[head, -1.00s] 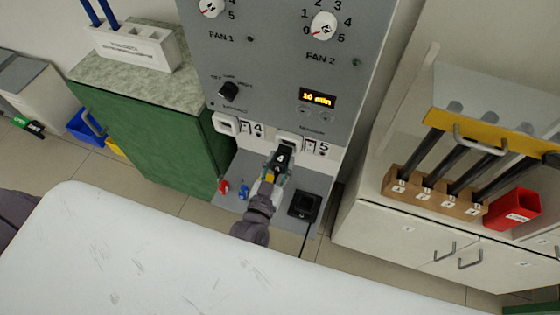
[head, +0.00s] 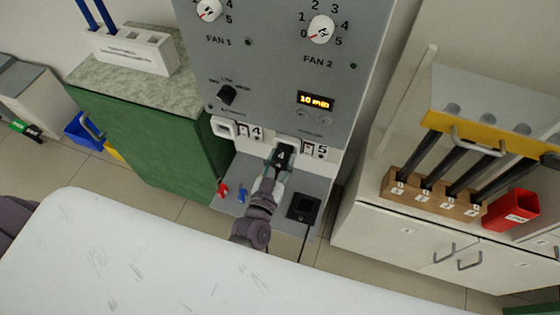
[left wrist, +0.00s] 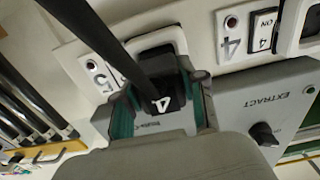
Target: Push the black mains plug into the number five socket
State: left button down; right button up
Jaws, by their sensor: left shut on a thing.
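My left gripper (head: 281,165) is shut on the black mains plug (head: 282,155), which bears a white number 4. The plug is at the mouth of the white number five socket (head: 286,143), beside the number 5 label. In the left wrist view the plug (left wrist: 165,100) sits between the green-lined fingers (left wrist: 160,115), with its black cable running to the upper left. The socket's white rim (left wrist: 180,40) shows around a dark recess just beyond the plug. How deep the plug sits is hidden. My right gripper is not in view.
Small red (head: 222,189) and blue (head: 242,195) items and a black square box (head: 303,207) are on the shelf below. A white surface (head: 180,260) fills the foreground.

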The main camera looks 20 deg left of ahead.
pick_arm(q)
jog(key=shift+w+r, duration=0.1)
jog(key=shift+w, duration=0.55)
jog(key=c, duration=0.6)
grip_release()
jog(key=shift+w, duration=0.15)
jog(key=s, duration=1.2)
jog(key=shift+s+a, duration=0.1)
jog(key=shift+a, duration=0.05)
